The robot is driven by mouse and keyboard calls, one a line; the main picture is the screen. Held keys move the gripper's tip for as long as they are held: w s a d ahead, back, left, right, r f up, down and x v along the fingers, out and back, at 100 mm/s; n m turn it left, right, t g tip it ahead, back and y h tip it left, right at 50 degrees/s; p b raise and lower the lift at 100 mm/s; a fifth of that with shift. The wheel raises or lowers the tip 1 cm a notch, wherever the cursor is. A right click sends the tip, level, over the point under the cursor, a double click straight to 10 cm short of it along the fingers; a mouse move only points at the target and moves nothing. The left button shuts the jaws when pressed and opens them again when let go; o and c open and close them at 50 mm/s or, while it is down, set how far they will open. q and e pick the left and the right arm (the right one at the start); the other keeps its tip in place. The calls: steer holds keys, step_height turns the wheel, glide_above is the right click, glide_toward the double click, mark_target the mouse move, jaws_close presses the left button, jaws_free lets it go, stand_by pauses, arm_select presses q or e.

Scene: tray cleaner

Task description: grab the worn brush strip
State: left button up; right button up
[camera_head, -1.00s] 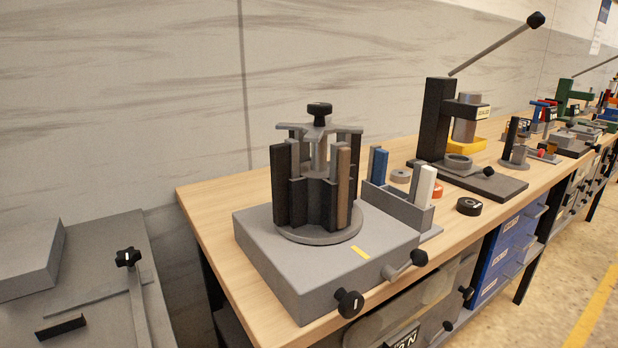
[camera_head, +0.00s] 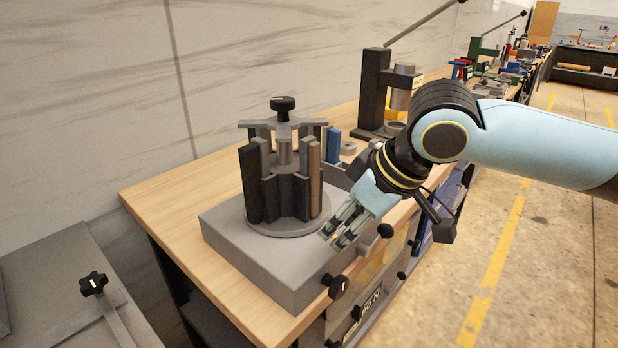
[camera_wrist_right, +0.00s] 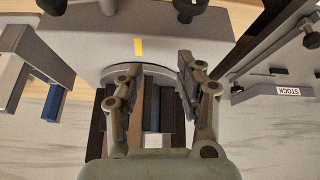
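A grey holder (camera_head: 284,228) with a black top knob stands on a grey block and carries several upright strips. Most strips are black. A brown one (camera_head: 315,178), which looks like the worn brush strip, stands on the right side of the holder. My right gripper (camera_head: 338,236) comes in from the right, in front of and to the right of the holder, apart from the brown strip. In the wrist view the right gripper (camera_wrist_right: 155,82) has its fingers apart, with the holder beyond them. My left gripper is out of view.
The grey block (camera_head: 250,262) has dark knobs at its front. A blue strip (camera_head: 333,145) stands in a rack behind my right gripper. A lever press (camera_head: 374,88) stands farther back. A grey surface with a knobbed bar (camera_head: 112,318) is at the lower left.

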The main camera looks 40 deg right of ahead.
steer(key=w+d+r+m+g, duration=0.1)
steer(key=w+r, duration=0.1)
steer(key=r, duration=0.7)
steer(key=w+d+r, duration=0.2)
steer(key=r, duration=0.8)
steer(key=b, duration=0.2)
glide_above(317, 146)
steer(key=s, duration=0.2)
step_height(317, 146, down, 5)
steer(key=b+x, duration=0.1)
steer(key=x, duration=0.4)
steer(key=shift+d+f+b, duration=0.1)
steer(key=shift+f+b, duration=0.05)
steer(key=shift+b, duration=0.25)
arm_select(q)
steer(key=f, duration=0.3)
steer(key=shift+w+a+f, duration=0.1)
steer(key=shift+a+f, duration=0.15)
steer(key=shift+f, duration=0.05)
arm_select(e)
steer(key=shift+d, duration=0.1)
steer(key=shift+c, duration=0.2)
jaws_close()
